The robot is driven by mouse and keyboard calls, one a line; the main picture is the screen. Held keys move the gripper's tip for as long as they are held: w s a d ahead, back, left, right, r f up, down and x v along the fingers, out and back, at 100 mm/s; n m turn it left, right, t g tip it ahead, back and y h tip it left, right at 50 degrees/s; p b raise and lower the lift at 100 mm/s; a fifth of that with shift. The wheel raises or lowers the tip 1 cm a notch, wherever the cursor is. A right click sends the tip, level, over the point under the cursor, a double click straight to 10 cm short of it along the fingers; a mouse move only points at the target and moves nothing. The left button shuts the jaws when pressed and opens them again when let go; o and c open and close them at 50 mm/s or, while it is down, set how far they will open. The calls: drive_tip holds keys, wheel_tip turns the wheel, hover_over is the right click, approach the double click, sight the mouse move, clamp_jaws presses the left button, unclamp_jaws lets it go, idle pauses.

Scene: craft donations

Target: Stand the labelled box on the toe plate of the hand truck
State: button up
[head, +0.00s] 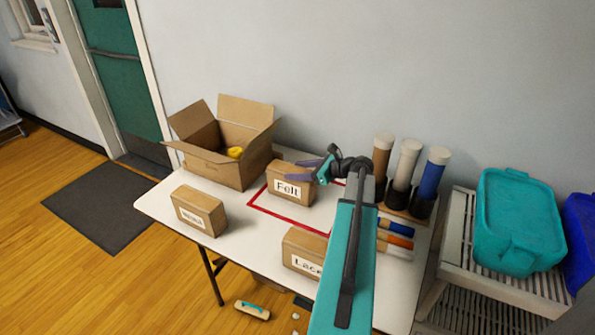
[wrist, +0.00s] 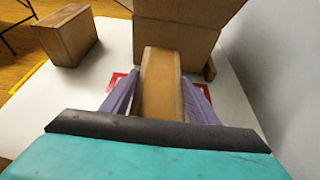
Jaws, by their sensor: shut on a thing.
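The box labelled "Felt" (head: 286,199) is a small brown carton within the red outline on the white table in the head view. My gripper (head: 296,172) reaches it from the right, its purple fingers at the upper part of the box. In the wrist view the top of the Felt box (wrist: 160,98) lies between the two fingers (wrist: 160,80), which are shut on it. I cannot tell whether the box rests on the table or is slightly lifted. Two similar labelled boxes stand apart: one at the left (head: 199,210), and "Lace" (head: 304,243), partly behind my arm. No hand truck is recognisable.
A large open carton (head: 215,170) with something yellow inside stands close behind the Felt box. Upright rolls (head: 405,165) and lying coloured rolls (head: 397,240) are at the table's right. A teal bin (head: 518,220) sits on a slatted rack.

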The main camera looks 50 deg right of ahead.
drive_tip(key=o, duration=1.7)
drive_tip(key=shift+f, duration=0.1)
drive_tip(key=shift+o, duration=0.2)
drive_tip(key=b+v, duration=0.1)
drive_tip(key=v, duration=1.1)
drive_tip(key=shift+b, duration=0.35)
